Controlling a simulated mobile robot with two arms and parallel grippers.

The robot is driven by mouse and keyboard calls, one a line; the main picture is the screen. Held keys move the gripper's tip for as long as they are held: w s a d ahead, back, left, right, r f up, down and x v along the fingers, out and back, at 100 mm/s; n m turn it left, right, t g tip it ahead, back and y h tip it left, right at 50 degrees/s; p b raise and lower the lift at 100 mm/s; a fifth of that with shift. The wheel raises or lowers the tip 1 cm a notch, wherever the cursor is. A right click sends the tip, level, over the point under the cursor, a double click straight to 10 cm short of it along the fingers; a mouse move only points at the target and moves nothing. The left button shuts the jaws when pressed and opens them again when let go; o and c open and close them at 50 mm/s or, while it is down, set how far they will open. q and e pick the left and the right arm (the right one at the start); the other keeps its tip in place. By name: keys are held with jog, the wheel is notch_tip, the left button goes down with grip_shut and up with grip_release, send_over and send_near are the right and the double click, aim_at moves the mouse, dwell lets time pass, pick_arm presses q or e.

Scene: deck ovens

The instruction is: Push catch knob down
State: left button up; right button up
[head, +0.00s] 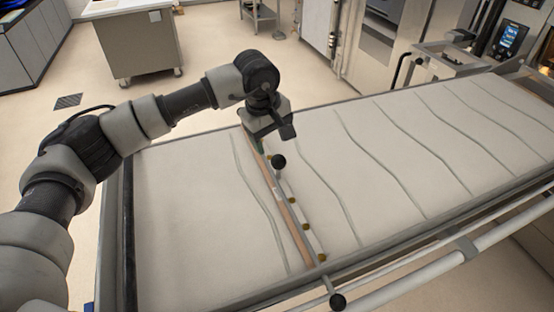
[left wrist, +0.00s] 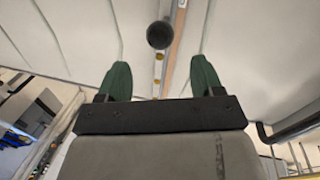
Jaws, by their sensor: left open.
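A black ball knob (head: 279,161) stands on the wood and metal crossbar (head: 292,217) that lies across the pale cloth-covered loader. In the left wrist view the same knob (left wrist: 160,35) shows ahead of the fingertips, roughly centred between them. My left gripper (head: 261,146) is over the far end of the crossbar, just beyond the knob in the head view. Its green fingers are spread with nothing between them in the left wrist view (left wrist: 161,72). A second black knob (head: 337,301) sits at the loader's near edge. I cannot tell which is the catch knob. My right gripper is not in view.
The pale cloth (head: 400,150) with several wavy lines runs to the right. A metal rail (head: 430,275) runs along the near side. Oven equipment (head: 400,40) stands at the back right. A grey cabinet (head: 140,45) stands back left, with open floor between.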

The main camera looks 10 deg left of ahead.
aim_at(278, 168)
pick_arm(q)
jog(key=f+p, duration=0.1)
jog(key=f, duration=0.1)
jog(key=d+f+p, duration=0.1)
jog(key=f, duration=0.2)
jog(key=w+f, duration=0.1)
jog(key=f, duration=0.2)
jog(key=shift+d+f+p, duration=0.15)
jog(key=shift+f+p, duration=0.05)
jog(key=shift+p, duration=0.2)
jog(key=shift+s, duration=0.1)
jog(key=shift+c, duration=0.8)
grip_shut()
notch_tip(278, 168, down, 2)
jog(key=b, duration=0.3)
jog(key=shift+f+b, duration=0.1)
jog(key=shift+b, duration=0.25)
